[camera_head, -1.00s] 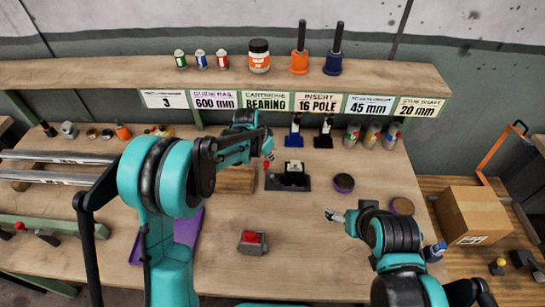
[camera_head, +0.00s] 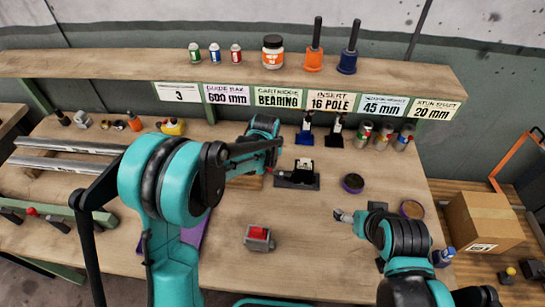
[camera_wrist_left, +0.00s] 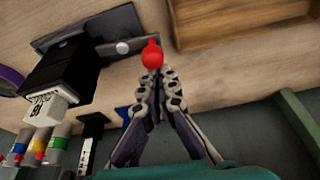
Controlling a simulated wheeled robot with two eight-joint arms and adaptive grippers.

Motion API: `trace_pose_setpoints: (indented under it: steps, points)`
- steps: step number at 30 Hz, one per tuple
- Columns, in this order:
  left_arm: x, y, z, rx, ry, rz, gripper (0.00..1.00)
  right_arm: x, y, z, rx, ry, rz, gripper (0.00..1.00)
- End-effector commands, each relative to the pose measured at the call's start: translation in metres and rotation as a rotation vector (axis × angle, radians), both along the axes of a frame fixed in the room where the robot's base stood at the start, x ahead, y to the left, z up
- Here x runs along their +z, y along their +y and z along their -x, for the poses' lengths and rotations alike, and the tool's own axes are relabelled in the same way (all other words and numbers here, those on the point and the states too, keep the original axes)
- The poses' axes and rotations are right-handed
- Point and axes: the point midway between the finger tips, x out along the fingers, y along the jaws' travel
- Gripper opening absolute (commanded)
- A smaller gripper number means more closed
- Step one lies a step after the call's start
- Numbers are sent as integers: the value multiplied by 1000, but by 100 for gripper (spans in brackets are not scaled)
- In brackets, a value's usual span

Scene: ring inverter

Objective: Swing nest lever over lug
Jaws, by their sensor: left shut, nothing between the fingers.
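The nest is a dark fixture (camera_head: 297,180) on the bench, with a black block and a white printed part in it. It also shows in the left wrist view (camera_wrist_left: 72,68), upper left. The lever's red knob (camera_wrist_left: 152,54) is right at the tips of my left gripper (camera_wrist_left: 158,76). The fingers are shut with nothing between them; whether they touch the knob I cannot tell. In the head view my left gripper (camera_head: 276,158) is at the nest's left side, partly hidden by its arm. The lug is not clearly distinguishable. My right gripper (camera_head: 343,216) hangs over the bench's right part; its jaw state is unclear.
A wooden tray (camera_head: 243,182) lies left of the nest. A grey block with a red top (camera_head: 259,238) sits in front. Blue and black stands (camera_head: 305,136) and several cans (camera_head: 384,138) stand behind.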

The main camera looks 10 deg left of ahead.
Motion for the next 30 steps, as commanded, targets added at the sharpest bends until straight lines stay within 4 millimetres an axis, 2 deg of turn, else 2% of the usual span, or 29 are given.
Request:
trace_pose_setpoints:
  steps: [24, 30]
  points:
    - [1, 2, 4, -1, 0, 1, 0, 0, 0, 0, 0, 0, 0, 80]
    - [19, 2, 10, -2, 0, 0, 0, 0, 0, 0, 0, 0, 0, 80]
